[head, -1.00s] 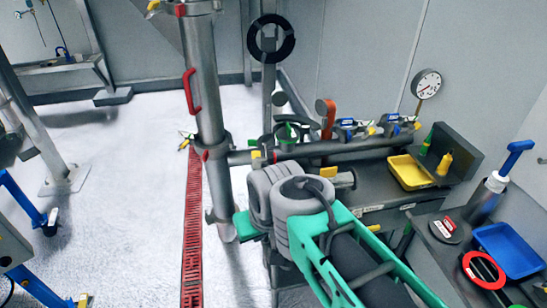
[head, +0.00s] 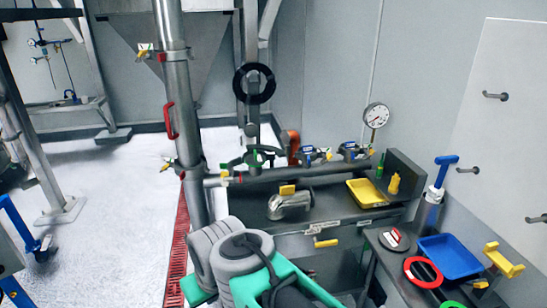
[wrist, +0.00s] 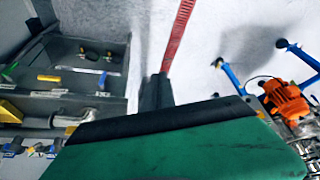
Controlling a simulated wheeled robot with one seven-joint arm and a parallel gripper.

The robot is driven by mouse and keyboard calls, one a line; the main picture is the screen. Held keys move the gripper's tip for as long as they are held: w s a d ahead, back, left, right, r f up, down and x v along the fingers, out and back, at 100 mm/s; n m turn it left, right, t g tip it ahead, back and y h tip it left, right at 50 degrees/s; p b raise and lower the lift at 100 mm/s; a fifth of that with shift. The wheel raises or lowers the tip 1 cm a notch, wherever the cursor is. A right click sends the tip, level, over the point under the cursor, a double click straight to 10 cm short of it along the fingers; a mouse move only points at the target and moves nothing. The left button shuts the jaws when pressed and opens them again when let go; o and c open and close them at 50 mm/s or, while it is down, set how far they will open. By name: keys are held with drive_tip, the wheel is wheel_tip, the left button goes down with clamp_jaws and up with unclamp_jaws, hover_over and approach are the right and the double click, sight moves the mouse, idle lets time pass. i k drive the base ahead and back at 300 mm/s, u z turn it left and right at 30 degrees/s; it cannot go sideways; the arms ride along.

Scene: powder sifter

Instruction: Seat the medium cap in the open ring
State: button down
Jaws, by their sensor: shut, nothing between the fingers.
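A dark round disc with a white and red label (head: 394,239) lies on the side bench at the right in the head view; it looks like a cap, but I cannot tell its size class. A red ring with a dark centre (head: 423,272) lies in front of it. A black open ring (head: 254,83) stands upright on a post at the back. I cannot tell which ring the task means. My gripper (wrist: 157,92) shows as dark, closed fingers in the wrist view, empty, over the floor and away from these things. In the head view its fingers are hidden.
A blue tray (head: 450,257) and a blue-handled tool (head: 440,175) are on the side bench. A yellow tray (head: 366,192) is on the rear bench. A steel column (head: 178,100) and horizontal pipe (head: 270,173) stand ahead. Open floor (head: 100,190) lies left.

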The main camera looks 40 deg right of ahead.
sight(254, 158)
drive_tip(key=i, duration=1.25)
drive_tip(key=u, duration=0.15)
